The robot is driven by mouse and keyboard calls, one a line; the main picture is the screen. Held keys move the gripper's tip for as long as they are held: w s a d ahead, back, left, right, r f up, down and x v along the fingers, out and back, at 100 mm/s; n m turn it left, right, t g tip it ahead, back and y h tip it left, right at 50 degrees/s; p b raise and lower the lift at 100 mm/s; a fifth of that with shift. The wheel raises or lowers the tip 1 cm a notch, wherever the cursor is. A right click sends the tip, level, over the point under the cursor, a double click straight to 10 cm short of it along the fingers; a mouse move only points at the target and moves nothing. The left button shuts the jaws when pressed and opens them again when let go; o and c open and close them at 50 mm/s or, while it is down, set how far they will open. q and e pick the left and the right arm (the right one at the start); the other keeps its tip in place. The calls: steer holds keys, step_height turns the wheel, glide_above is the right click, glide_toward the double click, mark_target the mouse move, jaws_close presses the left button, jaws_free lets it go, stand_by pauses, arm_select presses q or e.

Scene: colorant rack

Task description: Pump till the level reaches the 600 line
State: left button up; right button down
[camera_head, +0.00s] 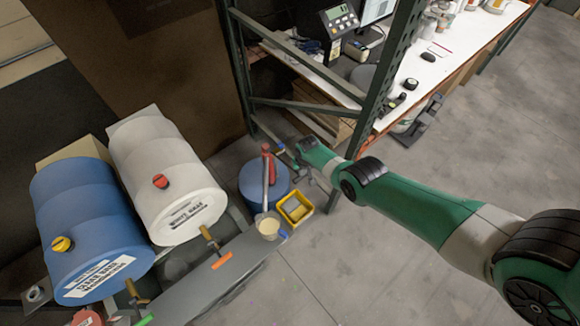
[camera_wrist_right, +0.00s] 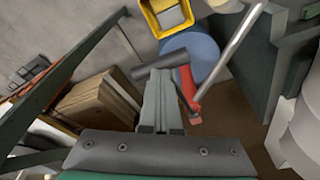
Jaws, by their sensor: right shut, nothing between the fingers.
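A blue drum (camera_head: 262,187) stands on the floor with a red hand pump (camera_head: 266,157) on top. In the right wrist view the red pump part (camera_wrist_right: 188,88) and its grey pipe (camera_wrist_right: 230,58) lie just right of my fingers. A dark cylindrical handle (camera_wrist_right: 145,73) lies across my fingertips, seemingly in contact. My right gripper (camera_wrist_right: 160,84) is shut with nothing between its fingers. A small cup with pale contents (camera_head: 268,226) is by the lower end of the pipe. Its level and the 600 line are too small to read. My left gripper is out of view.
A yellow bin (camera_head: 307,216) stands right of the drum. A white barrel (camera_head: 165,175) and a blue barrel (camera_head: 85,225) lie to the left. A green rack post (camera_head: 385,75) and a white workbench (camera_head: 440,65) are behind.

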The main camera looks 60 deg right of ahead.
steer(key=shift+f+b, duration=4.7)
steer(key=shift+f, duration=0.25)
step_height(320, 180, up, 11)
steer(key=p, duration=1)
steer(key=shift+f+p, duration=0.2)
steer(key=shift+p, duration=0.15)
steer(key=shift+r, duration=0.15)
step_height(320, 180, up, 6)
steer(key=p, duration=0.6)
steer(key=shift+w, duration=0.1)
